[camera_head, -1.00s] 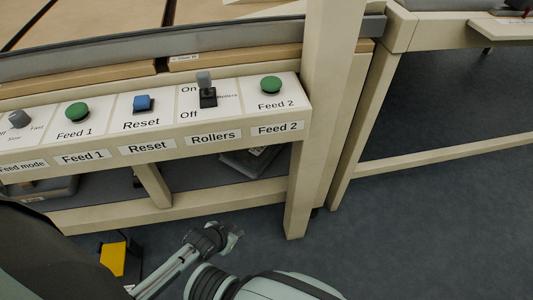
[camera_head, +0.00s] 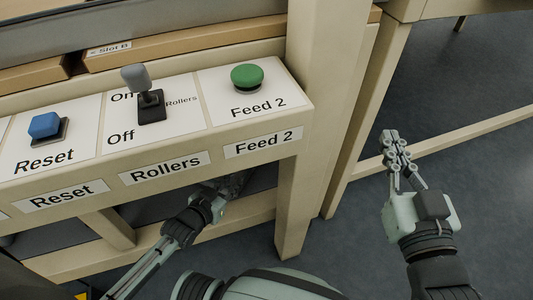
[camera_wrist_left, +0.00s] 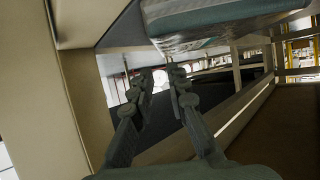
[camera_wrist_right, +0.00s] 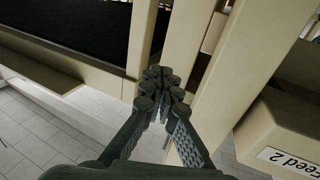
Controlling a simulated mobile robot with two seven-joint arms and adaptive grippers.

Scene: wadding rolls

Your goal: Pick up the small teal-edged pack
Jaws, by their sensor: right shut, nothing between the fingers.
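A plastic-wrapped pack with a teal edge (camera_wrist_left: 225,22) shows at the top of the left wrist view, cut off by the frame. Its full size cannot be told. In the head view it is hidden behind the control panel. My left gripper (camera_head: 236,186) reaches under the panel, its tips partly in shadow. In the left wrist view its fingers (camera_wrist_left: 160,85) are apart with nothing between them, just below the pack in the picture. My right gripper (camera_head: 392,142) is shut and empty, right of the frame post; its closed fingers also show in the right wrist view (camera_wrist_right: 162,85).
The control panel (camera_head: 110,160) carries a blue Reset button (camera_head: 45,125), a Rollers lever (camera_head: 140,82) and a green Feed 2 button (camera_head: 247,77). A beige post (camera_head: 320,110) and lower rail (camera_head: 160,237) bound the space below. Open floor (camera_head: 450,100) lies right.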

